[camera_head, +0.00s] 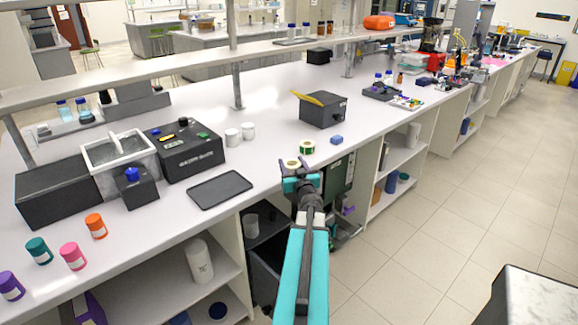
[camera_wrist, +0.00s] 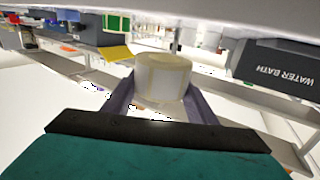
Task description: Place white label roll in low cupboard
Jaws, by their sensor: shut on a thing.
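The white label roll (camera_head: 292,163) is between the fingers of my gripper (camera_head: 297,176) in the head view, over the front edge of the bench. The wrist view shows the roll (camera_wrist: 163,78) close up, pale with a hollow top, and my gripper (camera_wrist: 160,105) shut on its two sides. Open low cupboard spaces lie under the bench: one at front left with a shelf (camera_head: 150,290), one dark bay (camera_head: 262,262) beside my arm, and one further right (camera_head: 400,158). I cannot tell which is the task's cupboard.
A green label roll (camera_head: 307,147) and a blue block (camera_head: 337,140) stand on the bench near my gripper. A black tray (camera_head: 220,189) lies to the left. A white cylinder (camera_head: 199,260) stands on the left shelf.

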